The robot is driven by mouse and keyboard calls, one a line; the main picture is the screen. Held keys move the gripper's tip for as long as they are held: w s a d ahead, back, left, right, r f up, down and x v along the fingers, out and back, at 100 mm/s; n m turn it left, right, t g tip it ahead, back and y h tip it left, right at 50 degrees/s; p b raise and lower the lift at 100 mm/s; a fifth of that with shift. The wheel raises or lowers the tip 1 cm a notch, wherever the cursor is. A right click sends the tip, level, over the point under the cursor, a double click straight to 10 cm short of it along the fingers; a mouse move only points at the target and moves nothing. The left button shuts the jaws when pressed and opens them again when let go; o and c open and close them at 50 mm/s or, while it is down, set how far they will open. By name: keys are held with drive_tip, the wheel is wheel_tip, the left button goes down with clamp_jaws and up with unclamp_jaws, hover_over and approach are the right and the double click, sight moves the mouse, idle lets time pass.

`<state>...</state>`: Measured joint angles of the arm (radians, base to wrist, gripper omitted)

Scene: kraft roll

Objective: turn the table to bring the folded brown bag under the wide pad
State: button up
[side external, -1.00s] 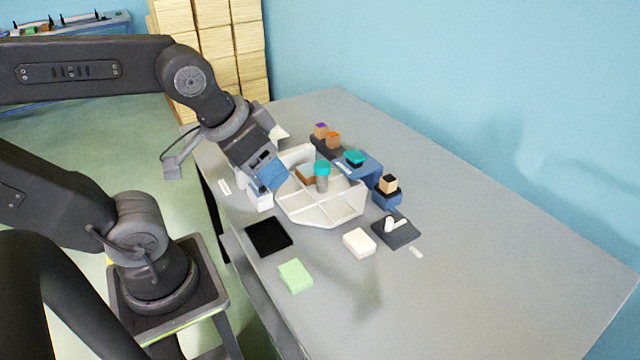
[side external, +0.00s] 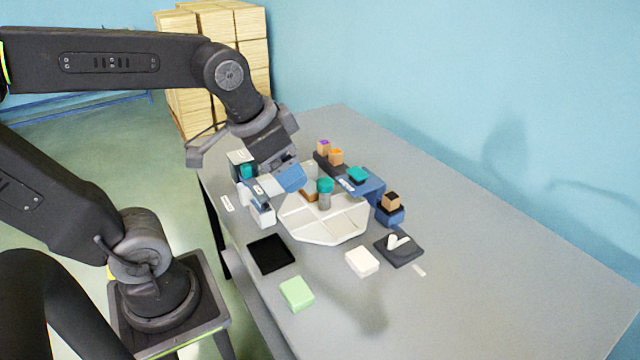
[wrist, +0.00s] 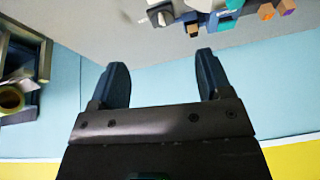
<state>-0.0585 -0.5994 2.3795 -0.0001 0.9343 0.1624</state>
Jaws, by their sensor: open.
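In the side view my gripper (side external: 291,178) has blue fingertips and hangs above the back left part of the white, many-sided turning table (side external: 325,230). In the wrist view my gripper (wrist: 160,70) is open, with nothing between its fingers. A small brown piece (side external: 308,194), probably the folded bag, lies on the turning table, partly hidden by the gripper and a grey-and-teal cylinder (side external: 325,194). A teal-topped blue station (side external: 365,182) stands at the table's right edge. Another teal part (side external: 247,171) shows at the left. I cannot tell which is the wide pad.
A black mat (side external: 270,254), green block (side external: 297,293) and white block (side external: 362,262) lie in front. Orange-and-purple-topped blocks stand behind. The grey bench (side external: 480,270) is clear on the right.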

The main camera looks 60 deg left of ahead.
drive_tip(key=w+a+m+g, duration=0.35)
drive_tip(key=w+a, duration=0.45)
drive_tip(key=w, duration=0.4)
drive_tip(key=m+g, duration=0.1)
drive_tip(key=m, duration=0.3)
hover_over(325, 181)
wheel_tip(325, 181, down, 7)
wheel_tip(325, 181, down, 14)
drive_tip(key=shift+f, duration=0.15)
drive_tip(key=c, duration=1.3)
drive_tip(key=shift+m, duration=0.25)
